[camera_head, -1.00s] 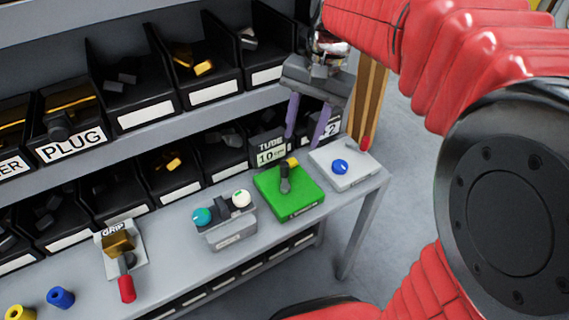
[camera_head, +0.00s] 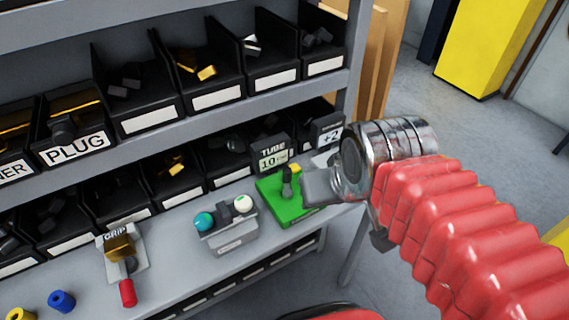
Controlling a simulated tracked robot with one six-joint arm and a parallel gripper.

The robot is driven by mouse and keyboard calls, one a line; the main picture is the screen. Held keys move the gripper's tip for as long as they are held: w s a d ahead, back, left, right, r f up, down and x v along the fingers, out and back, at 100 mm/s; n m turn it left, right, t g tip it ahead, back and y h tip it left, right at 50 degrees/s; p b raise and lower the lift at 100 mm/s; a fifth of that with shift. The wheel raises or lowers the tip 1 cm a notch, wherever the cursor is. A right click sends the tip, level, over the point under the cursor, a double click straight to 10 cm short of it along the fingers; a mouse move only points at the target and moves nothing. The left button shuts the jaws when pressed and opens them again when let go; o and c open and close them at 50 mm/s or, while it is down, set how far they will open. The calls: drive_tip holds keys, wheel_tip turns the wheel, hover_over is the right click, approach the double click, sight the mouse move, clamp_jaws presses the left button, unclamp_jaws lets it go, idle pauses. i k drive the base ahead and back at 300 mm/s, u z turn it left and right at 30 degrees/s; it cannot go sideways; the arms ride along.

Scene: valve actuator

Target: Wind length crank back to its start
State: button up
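My gripper (camera_head: 322,187) is at the right end of the bench, over the right side of the green block (camera_head: 276,208). No label names the length crank. A pale plate (camera_head: 325,158) behind my gripper shows only a sliver; its blue knob and red-tipped handle are now hidden. The green block carries a dark upright lever with a yellow piece (camera_head: 291,172). Behind stand a display reading TUBE 10 (camera_head: 271,155) and one reading +2 (camera_head: 329,133).
A grey box with teal and white knobs (camera_head: 230,225) stands left of the green block. Farther left is a GRIP fixture with a red handle (camera_head: 127,285). Black bins line the shelves behind. Open floor lies right of the bench.

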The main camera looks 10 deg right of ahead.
sight(286, 172)
drive_tip(key=u, duration=0.55)
drive_tip(key=i, duration=0.35)
drive_tip(key=u, duration=0.6)
